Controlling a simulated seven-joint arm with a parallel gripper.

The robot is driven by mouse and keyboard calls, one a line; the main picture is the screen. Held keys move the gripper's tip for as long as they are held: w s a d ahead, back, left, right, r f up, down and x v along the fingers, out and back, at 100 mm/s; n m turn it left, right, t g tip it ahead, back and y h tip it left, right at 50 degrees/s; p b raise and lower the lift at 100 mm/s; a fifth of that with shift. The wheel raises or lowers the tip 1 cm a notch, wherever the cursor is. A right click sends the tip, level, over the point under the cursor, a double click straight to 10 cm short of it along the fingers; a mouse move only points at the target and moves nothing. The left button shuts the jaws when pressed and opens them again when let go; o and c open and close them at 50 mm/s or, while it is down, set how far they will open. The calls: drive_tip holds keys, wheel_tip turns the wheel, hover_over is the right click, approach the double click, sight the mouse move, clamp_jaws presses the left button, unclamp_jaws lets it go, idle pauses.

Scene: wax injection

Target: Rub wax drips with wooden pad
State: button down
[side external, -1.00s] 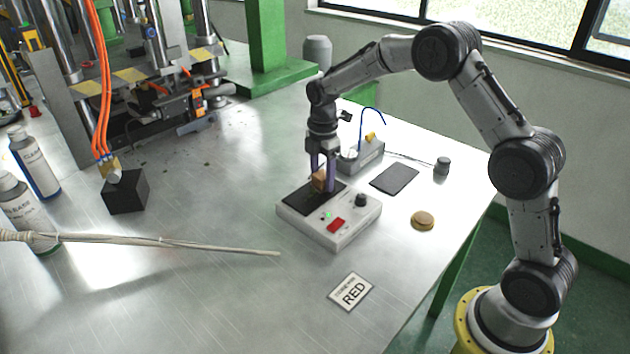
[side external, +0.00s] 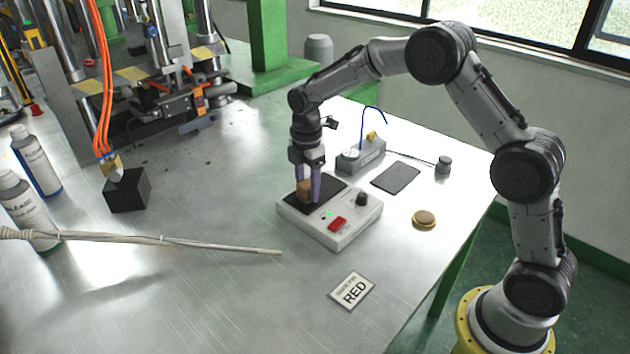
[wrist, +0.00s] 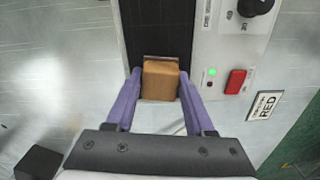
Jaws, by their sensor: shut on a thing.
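My gripper (side external: 308,190) is shut on a wooden block (side external: 304,189), the pad, with one purple finger on each side of it. In the wrist view the tan block (wrist: 160,80) sits between the fingers, over the near end of a black plate (wrist: 158,40). In the side view this black plate (side external: 330,187) is the dark top of a white box with a green light, a red switch (side external: 338,224) and a black knob (side external: 361,199). The block looks low at the plate's left end; whether it touches cannot be told. I can make out no wax drips on the table.
A grey device with a blue wire (side external: 362,156), a dark flat pad (side external: 396,177), a round tan disc (side external: 424,219) and a RED card (side external: 352,290) lie around the box. A long stick (side external: 150,239), bottles (side external: 36,160) and a black block (side external: 128,190) are at left.

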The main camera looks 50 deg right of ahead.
drive_tip(key=shift+a, duration=0.45)
drive_tip(key=shift+a+r, duration=0.2)
drive_tip(key=shift+d+r, duration=0.1)
drive_tip(key=shift+r, duration=3.8)
